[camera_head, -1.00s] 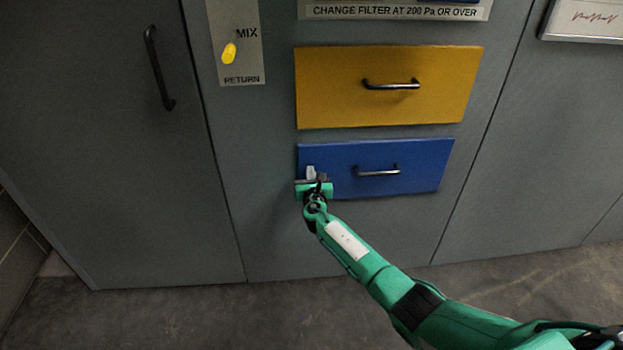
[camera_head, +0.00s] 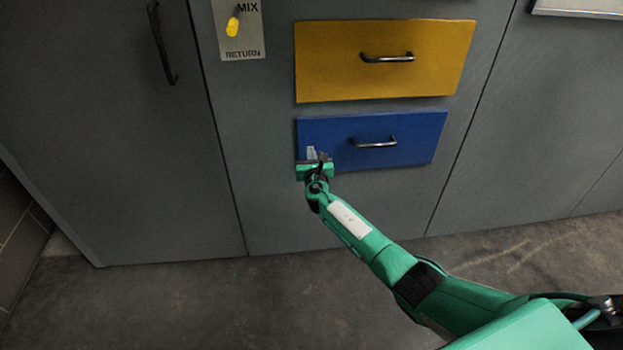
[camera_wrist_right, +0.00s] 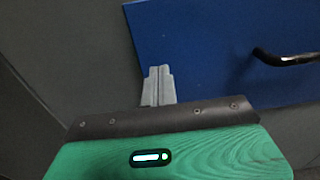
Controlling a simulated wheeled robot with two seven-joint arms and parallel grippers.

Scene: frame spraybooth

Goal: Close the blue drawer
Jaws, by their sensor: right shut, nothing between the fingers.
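The blue drawer (camera_head: 405,132) is in the lower middle of the cabinet in the head view, with a dark bar handle (camera_head: 376,143) on its front. Its front looks about flush with the cabinet; I cannot tell if a small gap is left. My right gripper (camera_head: 313,154) is at the lower left part of the blue front, left of the handle. In the right wrist view the shut, empty fingers (camera_wrist_right: 158,86) point at the blue front (camera_wrist_right: 205,45) near its left edge. I cannot tell whether they touch it. My left gripper is not in view.
A yellow drawer (camera_head: 385,85) with its own handle is right above the blue one. A tall grey door (camera_head: 90,120) is on the left, and a yellow knob (camera_head: 233,24) sits on a label plate. The floor (camera_head: 220,305) in front is clear.

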